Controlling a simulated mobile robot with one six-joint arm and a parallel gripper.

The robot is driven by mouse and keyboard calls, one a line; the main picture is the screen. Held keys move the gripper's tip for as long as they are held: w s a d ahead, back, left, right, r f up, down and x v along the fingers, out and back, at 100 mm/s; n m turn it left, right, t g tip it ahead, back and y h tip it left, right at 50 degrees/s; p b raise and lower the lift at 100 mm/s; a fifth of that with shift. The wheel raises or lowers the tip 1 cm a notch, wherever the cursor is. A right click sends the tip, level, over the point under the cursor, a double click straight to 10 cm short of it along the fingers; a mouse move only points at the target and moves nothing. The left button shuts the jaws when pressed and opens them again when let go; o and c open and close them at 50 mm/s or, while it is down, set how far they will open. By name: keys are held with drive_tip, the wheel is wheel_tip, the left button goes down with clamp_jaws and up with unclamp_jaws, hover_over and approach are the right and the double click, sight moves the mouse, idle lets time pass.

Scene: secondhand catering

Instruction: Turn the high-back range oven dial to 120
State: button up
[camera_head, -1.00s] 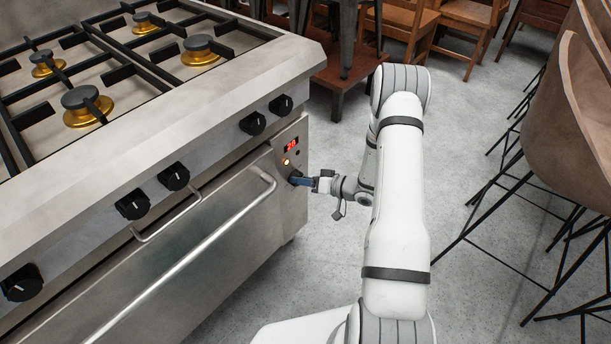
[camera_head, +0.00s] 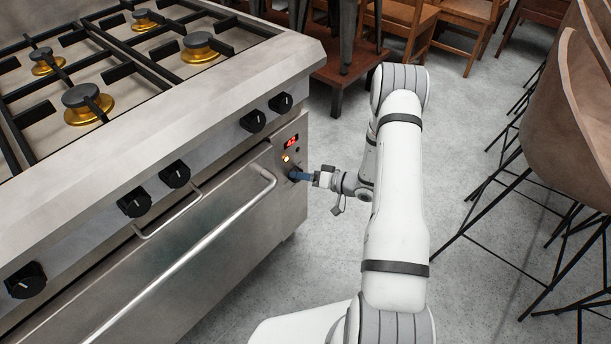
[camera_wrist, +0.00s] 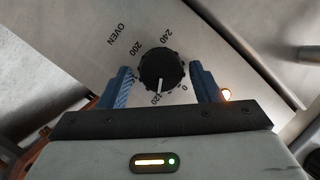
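The oven dial (camera_wrist: 158,67) is a round black knob on the steel oven front, with OVEN, 200, 240, 0 and 120 printed around it. Its white pointer mark faces the 120 label at the bottom of the wrist view. My gripper (camera_wrist: 160,72) has one blue finger on each side of the dial, with a narrow gap showing at each side. In the head view my gripper (camera_head: 301,177) reaches the oven's right panel from the right. Its fingers hide most of the dial there.
A red display (camera_head: 291,141) and a lit orange lamp (camera_head: 286,158) are above the dial. The oven door handle (camera_head: 200,243) runs to the left. Black burner knobs (camera_head: 253,121) line the range front above. Stools (camera_head: 590,130) stand at right, with clear floor between.

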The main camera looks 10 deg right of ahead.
drive_tip(key=shift+o, duration=0.3)
drive_tip(key=shift+s, duration=0.1)
drive_tip(key=p+v, duration=0.1)
drive_tip(key=v, duration=0.6)
drive_tip(key=shift+s+d, duration=0.2)
drive_tip(key=shift+d, duration=0.15)
